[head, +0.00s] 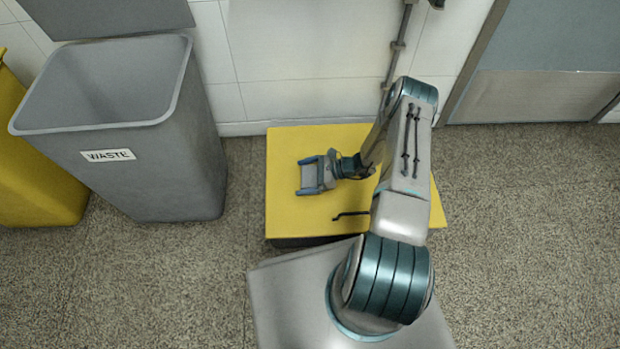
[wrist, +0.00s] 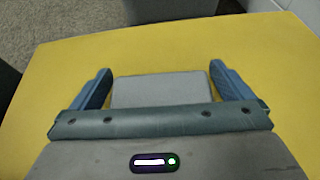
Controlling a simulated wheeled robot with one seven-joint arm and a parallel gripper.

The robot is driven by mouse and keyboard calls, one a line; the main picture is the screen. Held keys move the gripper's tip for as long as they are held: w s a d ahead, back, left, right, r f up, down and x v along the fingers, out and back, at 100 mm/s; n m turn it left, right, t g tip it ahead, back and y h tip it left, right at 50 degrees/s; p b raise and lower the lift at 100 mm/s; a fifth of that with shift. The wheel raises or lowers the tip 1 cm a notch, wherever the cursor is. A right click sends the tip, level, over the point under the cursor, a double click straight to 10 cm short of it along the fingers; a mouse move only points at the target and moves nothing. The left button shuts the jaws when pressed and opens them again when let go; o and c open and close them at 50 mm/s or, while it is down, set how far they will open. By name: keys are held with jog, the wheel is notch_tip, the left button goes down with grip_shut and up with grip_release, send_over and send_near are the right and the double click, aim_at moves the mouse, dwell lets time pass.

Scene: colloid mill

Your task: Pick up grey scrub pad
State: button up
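The grey scrub pad (wrist: 161,89) lies on the yellow top (wrist: 180,55) in the wrist view, a flat light-grey rectangle. My gripper (wrist: 160,80) is open, with one blue finger on each side of the pad. There are narrow gaps of yellow between the pad and the fingers. The pad's near edge is hidden behind the gripper's front bar. In the head view my gripper (head: 308,176) is over the left part of the yellow top, with the grey pad (head: 308,178) between its fingers. I cannot tell the exact height of the fingers above the surface.
A grey waste bin (head: 190,150) with a raised lid stands left of the yellow top. A yellow bin (head: 35,180) is at the far left. A tiled wall (head: 290,60) is behind, and a door (head: 550,80) is at the right. The floor to the right is clear.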

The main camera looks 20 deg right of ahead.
jog(key=c, duration=0.7)
jog(key=shift+o, duration=0.2)
